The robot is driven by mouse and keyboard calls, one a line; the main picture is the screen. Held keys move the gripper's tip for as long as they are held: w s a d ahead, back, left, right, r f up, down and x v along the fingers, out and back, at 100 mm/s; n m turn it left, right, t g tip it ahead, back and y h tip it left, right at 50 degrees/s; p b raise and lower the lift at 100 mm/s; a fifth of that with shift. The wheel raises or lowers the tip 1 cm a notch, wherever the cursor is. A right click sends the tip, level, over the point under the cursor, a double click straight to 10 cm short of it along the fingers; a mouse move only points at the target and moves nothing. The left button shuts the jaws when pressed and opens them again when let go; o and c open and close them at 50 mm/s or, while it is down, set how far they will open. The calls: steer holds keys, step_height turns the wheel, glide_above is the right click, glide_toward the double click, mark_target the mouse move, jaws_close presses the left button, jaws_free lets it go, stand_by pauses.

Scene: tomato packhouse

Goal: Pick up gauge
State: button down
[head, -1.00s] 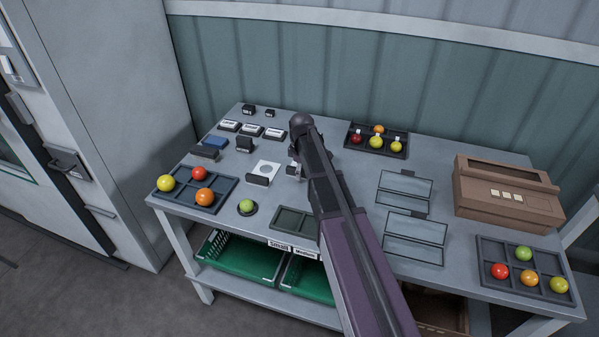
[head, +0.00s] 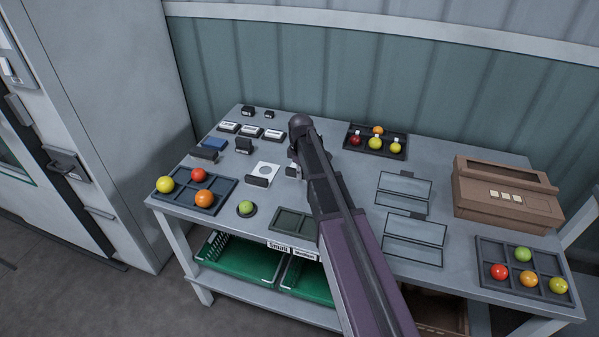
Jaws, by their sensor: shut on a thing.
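My gripper (head: 293,170) is at the middle of the table, mostly hidden behind my own arm. It is shut on a small grey block-like piece, which seems to be the gauge; my arm hides most of it, so its full shape cannot be told. Just left of it, a white plate with a round mark or hole (head: 268,168) lies on the table with a dark block (head: 257,181) at its front edge. No finger is seen touching that plate.
A tray with tomatoes (head: 216,206) is at left, another (head: 352,143) at the back, a third (head: 541,292) at right. A green tomato (head: 246,207) sits near the front. A brown box (head: 507,222) stands at right. Small labelled blocks (head: 251,131) stand at the back left.

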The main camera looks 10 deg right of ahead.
steer(key=shift+r, duration=0.15)
step_height(320, 180, up, 10)
steer(key=p, duration=1)
steer(key=shift+d, duration=0.1)
stand_by(0.7)
